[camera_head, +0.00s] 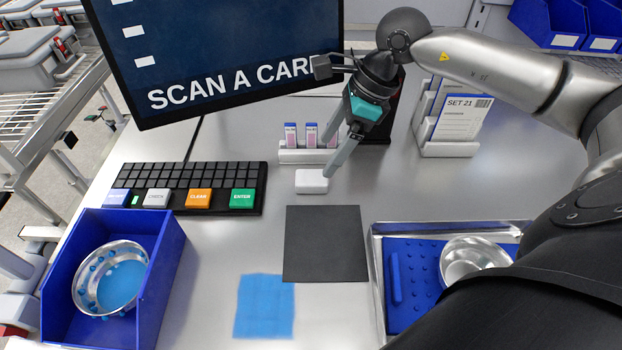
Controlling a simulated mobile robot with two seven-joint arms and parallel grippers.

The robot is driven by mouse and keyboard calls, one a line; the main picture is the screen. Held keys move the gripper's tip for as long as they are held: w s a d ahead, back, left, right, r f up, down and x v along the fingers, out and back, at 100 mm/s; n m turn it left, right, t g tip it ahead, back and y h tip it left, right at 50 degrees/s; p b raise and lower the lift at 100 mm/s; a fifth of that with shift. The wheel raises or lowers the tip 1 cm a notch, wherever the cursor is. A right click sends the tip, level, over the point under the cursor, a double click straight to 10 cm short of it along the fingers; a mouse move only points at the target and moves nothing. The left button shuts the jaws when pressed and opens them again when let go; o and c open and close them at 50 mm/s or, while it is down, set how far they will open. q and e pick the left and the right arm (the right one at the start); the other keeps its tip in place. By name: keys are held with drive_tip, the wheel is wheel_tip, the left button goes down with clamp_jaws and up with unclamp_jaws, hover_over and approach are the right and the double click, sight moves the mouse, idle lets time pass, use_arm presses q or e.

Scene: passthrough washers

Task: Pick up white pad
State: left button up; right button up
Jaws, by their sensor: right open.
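The white pad (311,182) is a small white block with rounded edges. It lies flat on the grey counter, just behind the dark grey mat. My right gripper (328,161) comes down from the upper right, with its fingers pointing down and left. It is open, with nothing seen between its fingers. One fingertip is at the right back edge of the pad; I cannot tell whether it touches. The other fingertip appears behind the pad, in front of the white holder. My left gripper is not in view.
A white holder with small vials (310,155) stands close behind the pad. A keypad (190,175) and blue bin (165,285) are left. The dark mat (325,243) and blue cloth (264,306) lie in front. A metal tray (376,270) and card stand (450,149) are right.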

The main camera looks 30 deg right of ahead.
sight(312, 176)
drive_tip(key=x, duration=0.7)
drive_tip(key=shift+w+f, duration=0.25)
drive_tip(key=c, duration=1.4)
drive_tip(key=shift+r, duration=0.15)
wheel_tip(312, 176, up, 20)
drive_tip(key=shift+f+p, duration=0.1)
drive_tip(key=shift+p, duration=1.05)
